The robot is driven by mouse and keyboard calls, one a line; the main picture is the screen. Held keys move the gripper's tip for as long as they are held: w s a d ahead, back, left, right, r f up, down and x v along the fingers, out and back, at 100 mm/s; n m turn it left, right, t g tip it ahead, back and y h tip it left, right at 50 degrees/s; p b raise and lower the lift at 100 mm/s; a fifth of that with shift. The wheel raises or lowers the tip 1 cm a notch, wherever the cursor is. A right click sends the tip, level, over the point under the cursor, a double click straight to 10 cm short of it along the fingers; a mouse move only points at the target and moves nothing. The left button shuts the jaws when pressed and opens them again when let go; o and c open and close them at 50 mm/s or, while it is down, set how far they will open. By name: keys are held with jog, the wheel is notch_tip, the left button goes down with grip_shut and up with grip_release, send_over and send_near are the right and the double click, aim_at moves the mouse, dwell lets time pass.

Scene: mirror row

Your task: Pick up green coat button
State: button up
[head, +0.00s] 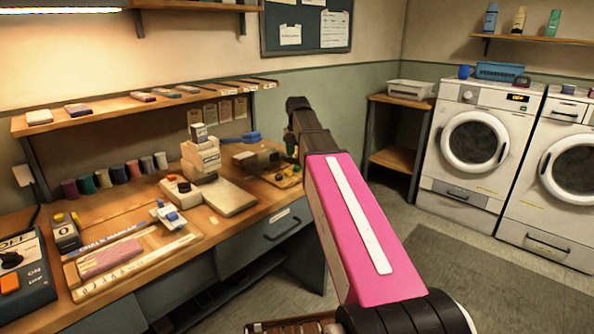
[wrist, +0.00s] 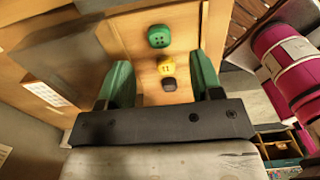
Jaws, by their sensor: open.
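The green coat button (wrist: 158,36) lies in the wrist view on a pale wooden surface (wrist: 187,32), with its holes showing. It is the farthest from my gripper of three buttons in a row. A yellow button (wrist: 166,66) and a dark button (wrist: 168,84) lie nearer. My gripper (wrist: 162,62) is open and empty, its green fingers on either side of the row in the picture. The green button shows just beyond the fingertips, apart from them. In the head view my arm reaches the workbench's right end; I cannot make out the green button clearly there.
The workbench (head: 140,277) holds a cream machine (head: 203,160), thread spools (head: 104,178) and a control box (head: 22,275) on the left. A shelf (head: 100,117) runs above it. Washing machines (head: 472,150) stand right. The floor (head: 440,222) between is open.

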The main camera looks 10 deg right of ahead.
aim_at(297, 167)
jog(key=shift+f, duration=2.65)
jog(key=c, duration=1)
